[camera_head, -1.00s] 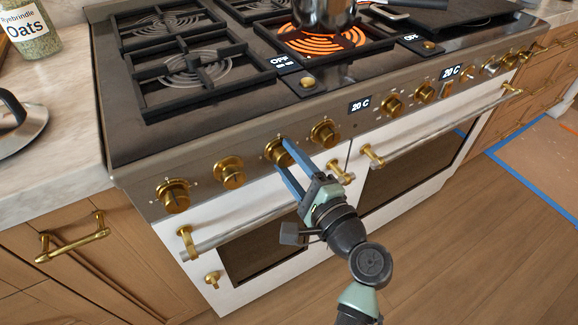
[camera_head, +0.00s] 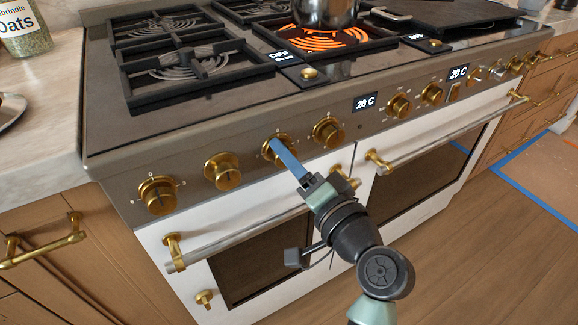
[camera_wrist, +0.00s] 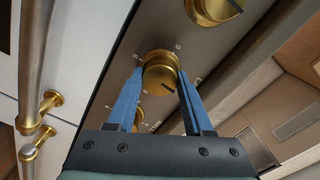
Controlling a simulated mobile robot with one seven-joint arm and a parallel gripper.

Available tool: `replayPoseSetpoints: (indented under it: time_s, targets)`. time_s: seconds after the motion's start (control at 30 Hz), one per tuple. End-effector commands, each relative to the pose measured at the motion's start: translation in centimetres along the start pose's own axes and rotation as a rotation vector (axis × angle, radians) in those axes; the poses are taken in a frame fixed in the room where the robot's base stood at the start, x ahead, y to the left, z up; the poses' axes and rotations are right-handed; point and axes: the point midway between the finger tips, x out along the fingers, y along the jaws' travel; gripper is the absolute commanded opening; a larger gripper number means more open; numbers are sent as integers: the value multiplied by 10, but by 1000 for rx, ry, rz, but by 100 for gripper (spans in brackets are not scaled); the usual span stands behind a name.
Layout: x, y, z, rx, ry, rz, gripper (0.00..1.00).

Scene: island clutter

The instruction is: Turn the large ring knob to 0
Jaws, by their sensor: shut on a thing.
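The brass knob (camera_head: 267,149) held by my gripper is third from the left on the range's front panel. In the wrist view the knob (camera_wrist: 158,72) sits between my two blue fingers, with a dark pointer line on its face slanting toward the lower right. Small white marks surround it; most are too small to read. My gripper (camera_head: 277,145) is shut on this knob, and its fingers hide part of it in the head view. In the wrist view my gripper's fingertips (camera_wrist: 160,74) are on either side of the knob.
Other brass knobs (camera_head: 222,171) (camera_head: 328,131) flank it. Oven handles (camera_head: 240,237) run below the panel. A pot (camera_head: 325,10) stands on a glowing orange burner (camera_head: 318,38). An oats jar (camera_head: 24,30) is on the left counter. Open wooden floor lies in front.

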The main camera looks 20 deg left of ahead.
Motion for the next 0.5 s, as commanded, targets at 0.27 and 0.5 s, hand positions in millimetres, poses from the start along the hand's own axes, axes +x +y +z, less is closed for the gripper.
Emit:
replayPoseSetpoints:
  time_s: [0.27, 0.5]
  targets:
    - [0, 1, 1, -91, -1, 2, 0]
    - [0, 1, 0, -112, -2, 2, 0]
